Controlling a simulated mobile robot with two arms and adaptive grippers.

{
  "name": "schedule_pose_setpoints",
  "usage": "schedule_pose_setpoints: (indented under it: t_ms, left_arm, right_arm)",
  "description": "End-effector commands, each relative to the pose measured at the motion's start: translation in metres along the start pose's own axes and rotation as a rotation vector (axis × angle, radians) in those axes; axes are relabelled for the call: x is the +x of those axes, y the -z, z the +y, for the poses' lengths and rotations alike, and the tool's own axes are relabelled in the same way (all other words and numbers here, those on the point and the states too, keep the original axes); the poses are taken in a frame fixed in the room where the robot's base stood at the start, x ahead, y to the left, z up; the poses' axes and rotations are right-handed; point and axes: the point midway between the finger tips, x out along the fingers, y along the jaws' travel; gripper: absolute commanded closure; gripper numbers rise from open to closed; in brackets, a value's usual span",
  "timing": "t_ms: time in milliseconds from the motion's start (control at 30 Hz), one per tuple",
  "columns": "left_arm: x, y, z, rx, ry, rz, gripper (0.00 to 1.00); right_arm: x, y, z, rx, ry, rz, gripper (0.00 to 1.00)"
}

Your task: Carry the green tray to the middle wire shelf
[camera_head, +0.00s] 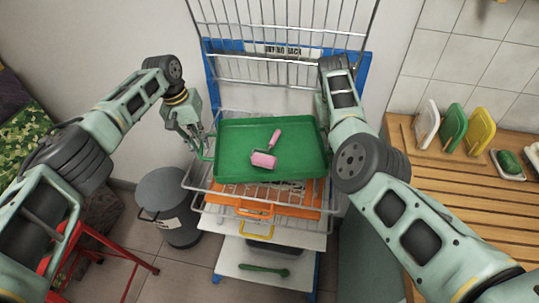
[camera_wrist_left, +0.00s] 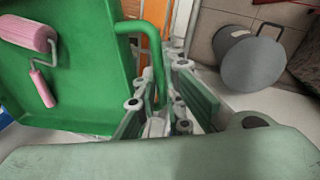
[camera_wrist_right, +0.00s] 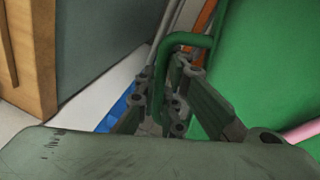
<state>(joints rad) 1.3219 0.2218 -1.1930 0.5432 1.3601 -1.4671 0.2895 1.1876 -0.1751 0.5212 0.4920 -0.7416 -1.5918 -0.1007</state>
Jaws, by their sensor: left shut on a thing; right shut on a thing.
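The green tray (camera_head: 235,145) is level over a wire shelf of the rack, with a pink paint roller (camera_head: 265,158) lying in it. Whether its underside touches the wire cannot be made out. My left gripper (camera_head: 204,150) is shut on the tray's left handle, a green loop seen in the left wrist view (camera_wrist_left: 131,27). My right gripper (camera_wrist_right: 168,92) is shut on the other handle (camera_wrist_right: 178,39); in the head view my right arm hides it. The wire shelf (camera_head: 200,187) shows around the tray's left and front edges.
An orange tray (camera_head: 300,203) lies below the green tray. Blue rack posts (camera_head: 211,90) and upright wire (camera_head: 285,20) stand behind. A grey bin (camera_head: 168,195) and red stool (camera_head: 125,268) are left. A slatted wooden counter (camera_head: 450,180) with coloured boards (camera_head: 453,125) is right.

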Motion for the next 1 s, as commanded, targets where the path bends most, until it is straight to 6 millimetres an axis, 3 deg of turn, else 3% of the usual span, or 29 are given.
schedule_pose_setpoints:
  t_ms: [33, 67, 233, 633, 767, 1000]
  left_arm:
    - [0.006, 0.000, 0.006, 0.009, -0.011, 0.001, 1.00]
    - [0.002, 0.000, 0.006, 0.009, -0.011, 0.001, 0.89]
    - [0.002, 0.000, 0.005, 0.007, -0.008, 0.000, 0.74]
    - [-0.002, 0.000, 0.001, 0.002, -0.002, 0.000, 0.73]
    - [-0.018, 0.001, 0.002, 0.003, -0.004, 0.002, 0.73]
    - [-0.070, 0.001, 0.002, 0.003, -0.005, 0.003, 0.73]
  right_arm:
    - [0.006, 0.000, -0.007, -0.006, 0.009, 0.001, 1.00]
    - [0.002, 0.000, -0.006, -0.006, 0.009, 0.001, 0.89]
    - [0.002, 0.000, -0.005, -0.005, 0.007, -0.001, 0.75]
    - [0.002, 0.000, -0.002, -0.001, 0.002, 0.000, 0.73]
    - [0.002, 0.000, -0.001, -0.001, 0.001, 0.000, 0.73]
    - [0.002, 0.000, -0.001, -0.001, 0.001, 0.000, 0.73]
